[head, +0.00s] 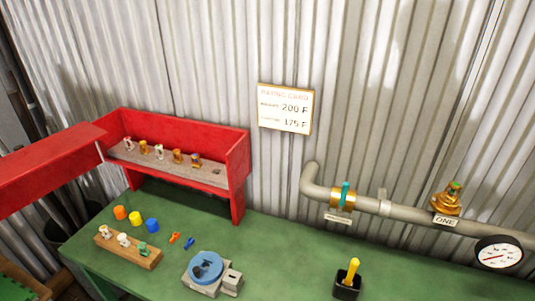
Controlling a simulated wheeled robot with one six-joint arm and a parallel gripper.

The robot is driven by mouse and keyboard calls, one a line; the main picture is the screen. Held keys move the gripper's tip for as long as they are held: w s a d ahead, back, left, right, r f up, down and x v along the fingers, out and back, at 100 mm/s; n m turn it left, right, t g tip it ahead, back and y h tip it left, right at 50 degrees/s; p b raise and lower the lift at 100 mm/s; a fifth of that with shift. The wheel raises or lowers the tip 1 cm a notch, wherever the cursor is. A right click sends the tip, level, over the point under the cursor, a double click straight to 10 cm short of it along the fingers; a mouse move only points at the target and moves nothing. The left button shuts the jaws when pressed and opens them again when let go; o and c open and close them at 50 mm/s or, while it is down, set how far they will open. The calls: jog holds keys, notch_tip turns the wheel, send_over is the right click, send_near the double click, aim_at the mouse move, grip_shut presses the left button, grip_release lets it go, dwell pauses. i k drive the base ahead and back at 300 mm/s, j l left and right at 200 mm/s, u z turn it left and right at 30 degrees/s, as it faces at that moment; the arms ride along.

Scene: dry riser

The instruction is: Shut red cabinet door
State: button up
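A red cabinet (190,127) stands on legs at the back left of the green table, in front of the corrugated wall. Its front is open, and several small brass and white fittings (160,152) show on the grey shelf inside. The red cabinet door (45,167) stands wide open, swung out to the left from the cabinet's left side. Its far left part is cut off by the picture edge. My gripper is not in view.
The green table (270,245) holds several coloured caps (135,217), a wooden block with fittings (128,247), a blue round device (206,268) and a black cup (347,286). A pipe (400,211) with valves and a gauge (498,254) runs along the right.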

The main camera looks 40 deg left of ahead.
aim_at(28, 174)
jog(key=u, duration=2.2)
